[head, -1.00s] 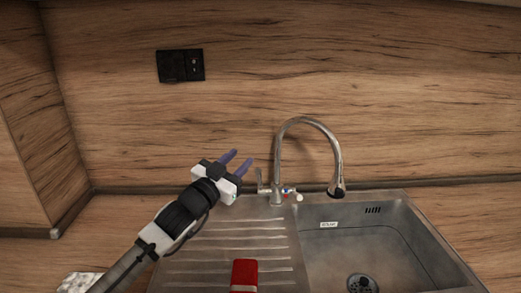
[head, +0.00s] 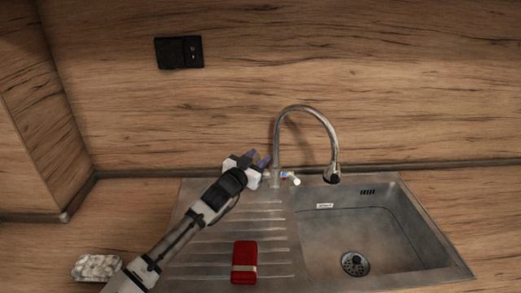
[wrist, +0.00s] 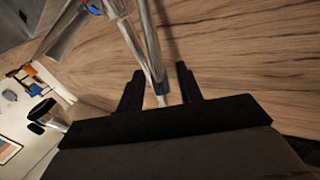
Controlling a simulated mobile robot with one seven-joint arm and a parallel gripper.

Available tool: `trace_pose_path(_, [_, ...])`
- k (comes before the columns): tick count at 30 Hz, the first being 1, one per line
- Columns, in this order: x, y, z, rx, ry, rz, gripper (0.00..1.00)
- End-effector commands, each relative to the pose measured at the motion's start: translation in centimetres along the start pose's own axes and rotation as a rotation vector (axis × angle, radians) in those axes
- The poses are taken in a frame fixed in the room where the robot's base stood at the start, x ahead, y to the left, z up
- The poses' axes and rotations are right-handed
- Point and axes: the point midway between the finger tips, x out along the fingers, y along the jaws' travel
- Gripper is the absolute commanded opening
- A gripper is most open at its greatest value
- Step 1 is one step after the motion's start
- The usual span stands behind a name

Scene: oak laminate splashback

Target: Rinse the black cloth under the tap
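No black cloth can be made out in either view. The chrome tap (head: 277,140) stands behind the sink, its curved spout over the basin (head: 335,225). Its base has a small blue and red mark and a white knob (head: 296,181). My gripper (head: 258,156) is at the left of the tap's base, hiding the lever there. In the wrist view my gripper (wrist: 160,68) has its two dark fingers apart, with the tap's metal column (wrist: 138,38) and a thin light part showing between them. Whether they touch it I cannot tell. No water shows.
A red packet-like object with a pale band (head: 244,256) lies on the ribbed drainboard (head: 270,238). A dish of whitish pieces (head: 96,267) sits on the counter at the left. A black socket (head: 179,52) is on the wood splashback. The basin looks empty.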

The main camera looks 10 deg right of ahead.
Motion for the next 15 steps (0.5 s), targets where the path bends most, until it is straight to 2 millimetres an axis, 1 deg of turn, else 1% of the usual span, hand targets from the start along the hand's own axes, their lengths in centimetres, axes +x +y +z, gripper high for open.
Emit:
trace_pose_path(1, [0.7,0.0,-0.2,0.000,-0.001,0.000,0.36])
trace_pose_path(6, [2.0,0.0,-0.1,0.000,0.001,0.000,0.36])
trace_pose_path(15, [2.3,-0.1,0.0,0.000,0.001,-0.001,0.36])
